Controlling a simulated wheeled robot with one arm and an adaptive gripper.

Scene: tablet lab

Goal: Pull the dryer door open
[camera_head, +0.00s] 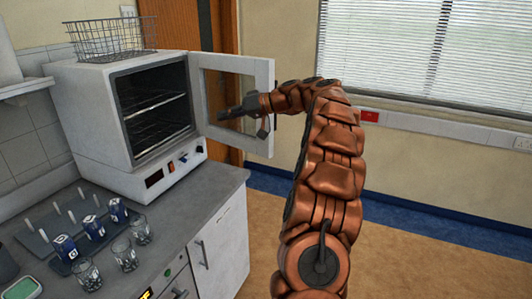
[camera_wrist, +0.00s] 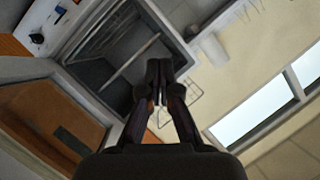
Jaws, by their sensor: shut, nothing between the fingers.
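The dryer (camera_head: 130,130) is a white box oven on the counter. Its door (camera_head: 264,92), a white frame with a glass pane, stands open on the right side, swung well away from the front. Wire racks show inside the dark chamber (camera_head: 155,108). My gripper (camera_head: 222,115) is shut and empty, at the inner side of the open door, seen in front of or through its glass; I cannot tell if it touches the door. In the wrist view my gripper (camera_wrist: 158,65) has its fingers together, with the open chamber (camera_wrist: 110,60) beyond them and the door (camera_wrist: 50,120) at lower left.
A wire basket (camera_head: 108,40) sits on top of the dryer. Glasses (camera_head: 124,254) and small blue boxes (camera_head: 66,248) stand on the counter (camera_head: 180,215) in front of it. A wooden door (camera_head: 228,30) is behind. The floor (camera_head: 420,240) at right is clear.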

